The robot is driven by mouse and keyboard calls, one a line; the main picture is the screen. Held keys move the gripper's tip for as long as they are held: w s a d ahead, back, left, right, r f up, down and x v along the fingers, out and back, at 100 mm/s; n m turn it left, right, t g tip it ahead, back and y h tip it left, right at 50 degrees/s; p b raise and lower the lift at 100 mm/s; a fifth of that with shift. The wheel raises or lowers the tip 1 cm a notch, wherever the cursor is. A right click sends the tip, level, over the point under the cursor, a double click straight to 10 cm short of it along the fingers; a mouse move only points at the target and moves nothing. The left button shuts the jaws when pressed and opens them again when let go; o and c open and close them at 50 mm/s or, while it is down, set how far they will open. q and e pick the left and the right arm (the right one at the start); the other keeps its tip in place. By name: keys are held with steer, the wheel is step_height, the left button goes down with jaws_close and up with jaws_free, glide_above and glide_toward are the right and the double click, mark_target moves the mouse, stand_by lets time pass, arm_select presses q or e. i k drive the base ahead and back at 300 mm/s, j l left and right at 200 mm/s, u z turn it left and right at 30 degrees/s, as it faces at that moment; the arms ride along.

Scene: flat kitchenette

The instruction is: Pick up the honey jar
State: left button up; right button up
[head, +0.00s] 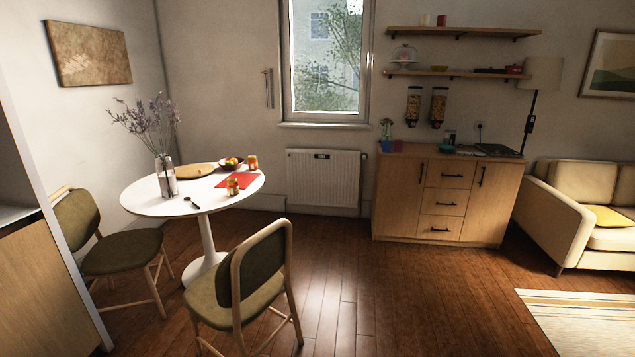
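Two small jars with orange-yellow bodies stand upright on the round white table (140,203) at the left. The nearer jar (233,187) is on or at the edge of a red mat (238,179). The farther jar (253,163) stands behind it, close to the table's far right edge. Both are too small for me to read a label, so I cannot tell which one is the honey jar. Neither of my grippers is in view.
The table also holds a vase with dried flowers (165,176), a fruit bowl (231,164), a round board (194,170) and a dark spoon (193,204). Chairs stand at the front (250,280) and left (120,250). The wooden floor (370,290) to the right is clear.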

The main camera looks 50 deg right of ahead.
mark_target(232, 185)
steer(key=z, duration=1.15)
steer(key=i+l+z, duration=0.55)
steer(key=i+l, duration=0.2)
steer(key=i+l+z, duration=0.25)
steer(key=i, duration=0.2)
steer(key=i+l+z, duration=0.25)
steer(key=i, duration=0.15)
steer(key=i+z, duration=0.3)
steer(key=i, duration=0.15)
